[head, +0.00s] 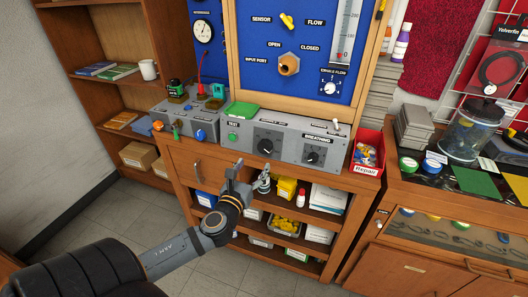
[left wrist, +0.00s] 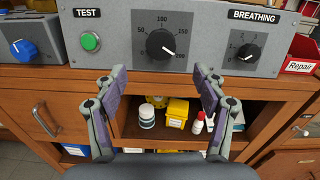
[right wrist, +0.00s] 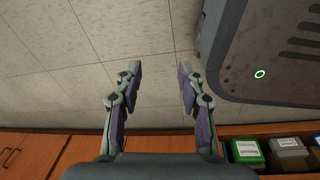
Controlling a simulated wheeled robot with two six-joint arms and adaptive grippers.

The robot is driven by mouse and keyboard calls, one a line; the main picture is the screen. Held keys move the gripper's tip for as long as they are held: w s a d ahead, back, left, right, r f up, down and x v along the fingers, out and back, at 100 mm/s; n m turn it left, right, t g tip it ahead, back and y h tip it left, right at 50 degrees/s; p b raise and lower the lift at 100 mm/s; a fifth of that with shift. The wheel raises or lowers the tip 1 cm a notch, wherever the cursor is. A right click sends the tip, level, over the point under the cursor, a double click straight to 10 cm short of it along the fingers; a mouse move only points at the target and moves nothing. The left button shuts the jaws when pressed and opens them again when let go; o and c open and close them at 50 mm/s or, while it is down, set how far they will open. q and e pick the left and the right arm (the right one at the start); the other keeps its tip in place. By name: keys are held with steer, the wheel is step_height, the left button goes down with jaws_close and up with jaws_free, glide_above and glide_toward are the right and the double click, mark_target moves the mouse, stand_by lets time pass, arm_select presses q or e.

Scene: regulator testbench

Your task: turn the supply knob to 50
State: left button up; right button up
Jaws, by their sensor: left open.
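The supply knob (head: 266,146) is a round black dial on the grey panel of the test bench. In the left wrist view the knob (left wrist: 160,43) sits in a dark square marked 50, 100, 150 and 200, and its white pointer aims to the lower right, close to 200. My left gripper (head: 250,174) is open and empty, in front of and below the panel, apart from the knob. In the left wrist view the left gripper (left wrist: 157,78) has its fingers either side of and below the knob. My right gripper (right wrist: 158,75) is open and empty over the floor.
A green TEST button (left wrist: 90,41) is left of the knob, and a smaller BREATHING knob (left wrist: 247,52) is right. A blue knob (head: 200,135) is on the box at left. A red Repair bin (head: 367,152) stands right of the panel. Shelves with bottles lie below.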

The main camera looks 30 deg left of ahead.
mark_target(263, 148)
arm_select(q)
steer(key=p+x, duration=0.1)
steer(key=x, duration=0.8)
steer(key=shift+w+r, duration=0.15)
steer(key=shift+w, duration=0.15)
steer(key=shift+w+a, duration=0.15)
steer(key=shift+w, duration=0.35)
arm_select(e)
steer(key=shift+s+a+r, duration=0.15)
steer(key=shift+a+r, duration=0.05)
steer(key=shift+r, duration=0.35)
arm_select(q)
steer(key=shift+c, duration=0.4)
steer(key=c, duration=1.1)
steer(key=shift+n, duration=0.3)
